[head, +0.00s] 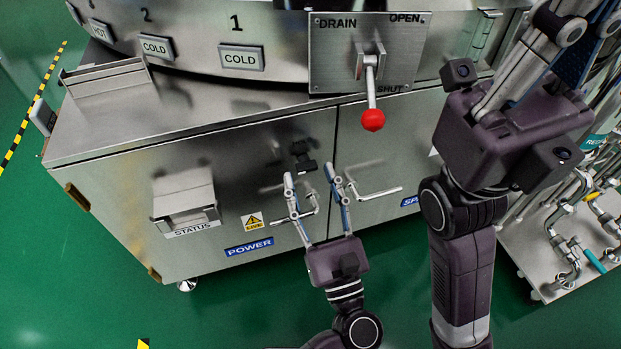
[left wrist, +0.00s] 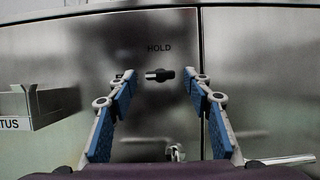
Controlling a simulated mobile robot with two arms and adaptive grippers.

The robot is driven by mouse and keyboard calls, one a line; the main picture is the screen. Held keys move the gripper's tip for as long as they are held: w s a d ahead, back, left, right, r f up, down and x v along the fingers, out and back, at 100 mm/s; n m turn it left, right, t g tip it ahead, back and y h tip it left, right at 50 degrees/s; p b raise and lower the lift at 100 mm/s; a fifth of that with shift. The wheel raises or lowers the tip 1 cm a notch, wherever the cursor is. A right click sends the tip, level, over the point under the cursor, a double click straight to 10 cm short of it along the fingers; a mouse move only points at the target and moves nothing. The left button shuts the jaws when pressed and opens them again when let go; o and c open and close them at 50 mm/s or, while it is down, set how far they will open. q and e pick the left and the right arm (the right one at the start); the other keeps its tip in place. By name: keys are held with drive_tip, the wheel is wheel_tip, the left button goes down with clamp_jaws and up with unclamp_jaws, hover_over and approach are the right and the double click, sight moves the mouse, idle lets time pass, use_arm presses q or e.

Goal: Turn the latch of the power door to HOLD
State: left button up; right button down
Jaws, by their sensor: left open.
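The power door (head: 235,160) is the left steel door, with a blue POWER label (head: 249,248) low on it. Its small black latch (head: 303,158) sits near the door's upper right. In the left wrist view the latch (left wrist: 160,75) lies horizontal below the word HOLD (left wrist: 159,48). Another marking left of the latch is mostly hidden by a finger. My left gripper (head: 309,175) is open in front of the door, its blue-padded fingers (left wrist: 161,78) on either side of the latch in the picture. Contact cannot be told. My right gripper (head: 555,45) is at the upper right, partly cut off.
A door handle (head: 295,216) is behind my left fingers; another handle (head: 375,193) sits on the right door. A red-knobbed drain lever (head: 371,119) hangs above. A STATUS box (head: 184,200) juts out at left. Pipes (head: 572,215) stand at right. Green floor is free in front.

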use_arm(q)
drive_tip(key=shift+w+a+r, duration=0.1)
drive_tip(key=shift+w+r, duration=0.1)
drive_tip(key=shift+w, duration=0.15)
